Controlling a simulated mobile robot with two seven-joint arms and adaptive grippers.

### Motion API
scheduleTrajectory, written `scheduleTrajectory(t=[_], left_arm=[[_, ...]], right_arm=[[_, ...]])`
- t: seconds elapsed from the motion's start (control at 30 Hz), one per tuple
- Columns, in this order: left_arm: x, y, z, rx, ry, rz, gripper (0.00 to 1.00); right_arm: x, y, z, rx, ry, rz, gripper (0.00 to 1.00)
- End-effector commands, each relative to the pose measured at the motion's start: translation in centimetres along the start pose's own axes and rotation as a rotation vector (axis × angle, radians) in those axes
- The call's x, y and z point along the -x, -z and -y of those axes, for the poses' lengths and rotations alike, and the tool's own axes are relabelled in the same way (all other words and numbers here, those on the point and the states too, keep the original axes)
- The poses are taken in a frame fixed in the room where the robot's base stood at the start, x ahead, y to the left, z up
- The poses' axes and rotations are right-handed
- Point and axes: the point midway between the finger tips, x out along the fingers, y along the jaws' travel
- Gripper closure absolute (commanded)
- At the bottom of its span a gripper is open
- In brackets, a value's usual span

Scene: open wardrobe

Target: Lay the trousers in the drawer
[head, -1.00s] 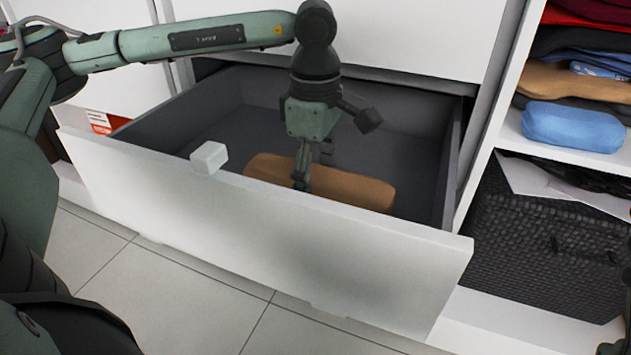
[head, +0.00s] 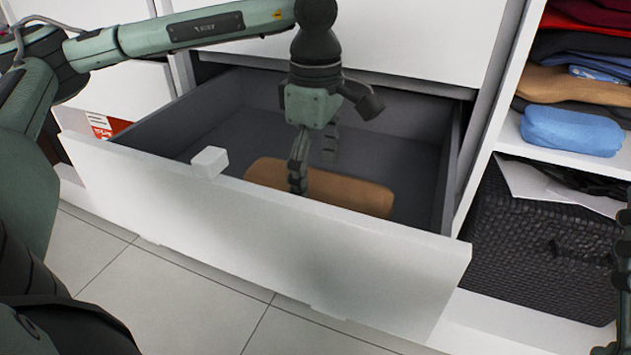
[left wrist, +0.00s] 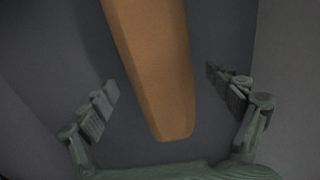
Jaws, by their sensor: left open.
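The brown folded trousers (head: 350,192) lie flat on the floor of the open drawer (head: 300,245), close behind its front panel. My left gripper (head: 312,174) hangs down inside the drawer at the trousers' left part, one finger in front of them in the picture. In the left wrist view, the trousers (left wrist: 155,65) run between the two spread fingers of the left gripper (left wrist: 160,82), with a gap on each side. The left gripper is open and holds nothing. My right gripper (head: 622,275) shows only in part at the right edge; its jaw state is unclear.
At the right, a shelf holds folded clothes, with a blue roll (head: 572,130) lowest. A dark woven basket (head: 535,255) stands below. The drawer floor right of the trousers is clear.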

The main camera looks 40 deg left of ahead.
Motion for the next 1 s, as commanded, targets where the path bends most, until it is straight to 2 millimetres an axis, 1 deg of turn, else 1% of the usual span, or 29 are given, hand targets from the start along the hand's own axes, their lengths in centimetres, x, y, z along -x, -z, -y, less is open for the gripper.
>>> scheduleTrajectory(t=[0.03,0.2,0.3,0.4,0.5,0.6,1.0], left_arm=[[1.4,-0.1,-0.1,0.0,-0.002,0.002,0.1],[5.2,0.0,-0.1,0.0,-0.001,0.001,0.1],[7.1,-0.1,0.0,-0.002,-0.001,0.001,0.1],[8.4,-0.1,-0.1,0.0,-0.001,0.001,0.1],[9.2,0.0,0.0,0.0,0.001,-0.001,0.1],[9.6,-0.1,0.0,-0.001,0.0,0.0,0.1],[9.6,0.0,0.0,0.0,0.0,0.0,0.1]], right_arm=[[-0.2,-0.2,0.1,-0.002,0.001,0.028,0.6],[-0.2,-1.7,0.3,-0.007,0.003,0.125,0.6],[0.0,-2.4,0.4,-0.009,0.004,0.172,0.6],[0.1,-3.0,0.5,-0.011,0.005,0.208,0.6],[0.2,-3.3,0.5,-0.012,0.005,0.229,0.6],[0.3,-3.5,0.5,-0.012,0.005,0.241,0.6],[0.3,-3.6,0.5,-0.012,0.005,0.242,0.6]])
